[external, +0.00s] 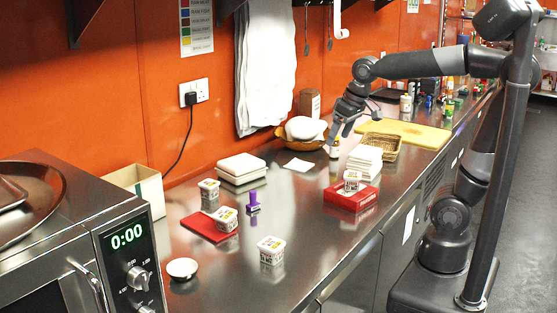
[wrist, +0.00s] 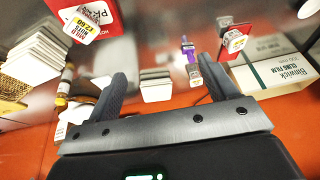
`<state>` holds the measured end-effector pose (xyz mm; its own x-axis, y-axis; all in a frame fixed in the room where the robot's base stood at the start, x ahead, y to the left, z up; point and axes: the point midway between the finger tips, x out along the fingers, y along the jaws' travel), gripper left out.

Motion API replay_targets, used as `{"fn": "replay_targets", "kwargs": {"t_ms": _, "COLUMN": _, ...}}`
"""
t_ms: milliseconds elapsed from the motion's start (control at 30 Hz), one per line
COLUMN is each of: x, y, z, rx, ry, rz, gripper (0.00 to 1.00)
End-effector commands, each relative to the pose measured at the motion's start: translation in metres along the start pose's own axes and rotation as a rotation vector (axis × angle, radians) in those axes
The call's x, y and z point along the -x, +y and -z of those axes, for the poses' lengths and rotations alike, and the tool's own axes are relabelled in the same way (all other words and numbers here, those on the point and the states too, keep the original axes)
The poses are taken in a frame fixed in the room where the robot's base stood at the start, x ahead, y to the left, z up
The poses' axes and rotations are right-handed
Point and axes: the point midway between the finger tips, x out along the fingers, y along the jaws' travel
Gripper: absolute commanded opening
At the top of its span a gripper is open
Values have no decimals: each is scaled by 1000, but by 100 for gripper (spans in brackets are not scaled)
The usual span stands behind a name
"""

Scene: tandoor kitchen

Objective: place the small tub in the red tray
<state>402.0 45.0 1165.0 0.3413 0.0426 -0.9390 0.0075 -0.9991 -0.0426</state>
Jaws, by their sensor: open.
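Several small white tubs with printed lids stand on the steel counter. One tub (external: 271,250) is at the front, one tub (external: 209,189) is behind the flat red tray (external: 198,226), and one tub (external: 226,219) is at that tray's right side. Another tub (external: 352,181) sits on a red box (external: 345,200); this tub also shows in the wrist view (wrist: 84,21). My gripper (external: 341,138) is open and empty, above the counter's back part, beyond the red box. In the wrist view, its fingers (wrist: 165,78) have nothing between them.
A stack of white square dishes (external: 364,161), a wicker basket (external: 380,146) and a yellow board (external: 420,135) lie near my gripper. A purple stamp-like item (external: 253,203) stands mid-counter. White containers (external: 241,166) are by the wall.

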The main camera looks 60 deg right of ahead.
Motion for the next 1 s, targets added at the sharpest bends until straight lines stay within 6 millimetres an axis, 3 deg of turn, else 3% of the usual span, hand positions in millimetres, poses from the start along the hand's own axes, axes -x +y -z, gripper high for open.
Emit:
{"fn": "replay_targets", "kwargs": {"t_ms": 33, "x": 4, "y": 9, "z": -18, "rx": -2, "ry": 23, "rz": -4, "gripper": 78}}
{"fn": "replay_targets", "kwargs": {"t_ms": 200, "x": 7, "y": 30, "z": -70, "rx": 2, "ry": 85, "rz": -21, "gripper": 78}}
{"fn": "replay_targets", "kwargs": {"t_ms": 400, "x": 1, "y": 43, "z": -109, "rx": 8, "ry": 132, "rz": -37, "gripper": 78}}
{"fn": "replay_targets", "kwargs": {"t_ms": 567, "x": -2, "y": 46, "z": -120, "rx": 10, "ry": 143, "rz": -42, "gripper": 78}}
{"fn": "replay_targets", "kwargs": {"t_ms": 1000, "x": -2, "y": 46, "z": -120, "rx": 11, "ry": 143, "rz": -42, "gripper": 78}}
